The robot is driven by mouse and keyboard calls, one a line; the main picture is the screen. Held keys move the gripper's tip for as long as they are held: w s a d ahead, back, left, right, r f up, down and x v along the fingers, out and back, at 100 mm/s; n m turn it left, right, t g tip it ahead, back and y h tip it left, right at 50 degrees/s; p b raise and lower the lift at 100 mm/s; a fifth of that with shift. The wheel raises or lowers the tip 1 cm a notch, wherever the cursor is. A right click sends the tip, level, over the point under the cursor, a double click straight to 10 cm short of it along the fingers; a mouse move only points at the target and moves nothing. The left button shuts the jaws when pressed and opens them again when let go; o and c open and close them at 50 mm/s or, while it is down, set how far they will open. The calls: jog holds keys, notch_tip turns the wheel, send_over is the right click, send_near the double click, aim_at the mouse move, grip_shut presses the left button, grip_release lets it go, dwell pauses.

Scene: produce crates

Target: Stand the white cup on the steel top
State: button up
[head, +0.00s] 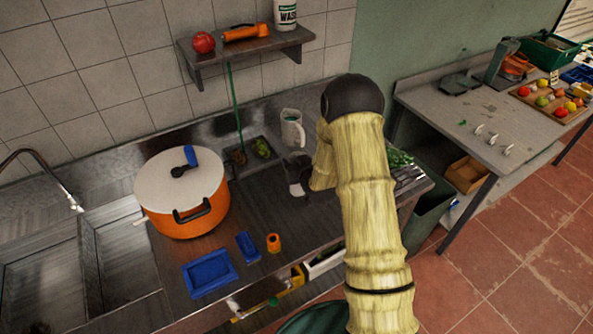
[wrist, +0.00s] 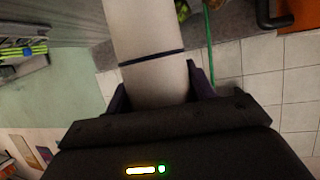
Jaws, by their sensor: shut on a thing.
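The white cup (wrist: 145,45) fills the upper middle of the wrist view, pale with a thin dark band around it. My gripper (wrist: 160,95) is shut on it, one dark finger on each side. In the head view the cup (head: 296,190) shows as a small pale piece at my gripper (head: 304,180), partly hidden by the arm. It is over the steel top (head: 268,212); I cannot tell whether its base touches the steel.
A white jug (head: 292,129) stands just behind, near a dark tray (head: 252,152) with produce. An orange pot (head: 183,192) with a pale lid is left. A blue tray (head: 210,273), blue block (head: 248,246) and orange item (head: 273,242) are in front. A shelf (head: 245,47) hangs above.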

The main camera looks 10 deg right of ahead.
jog(key=shift+f+p, duration=0.7)
jog(key=shift+f, duration=1.25)
jog(key=shift+f, duration=0.15)
jog(key=o, duration=1.6)
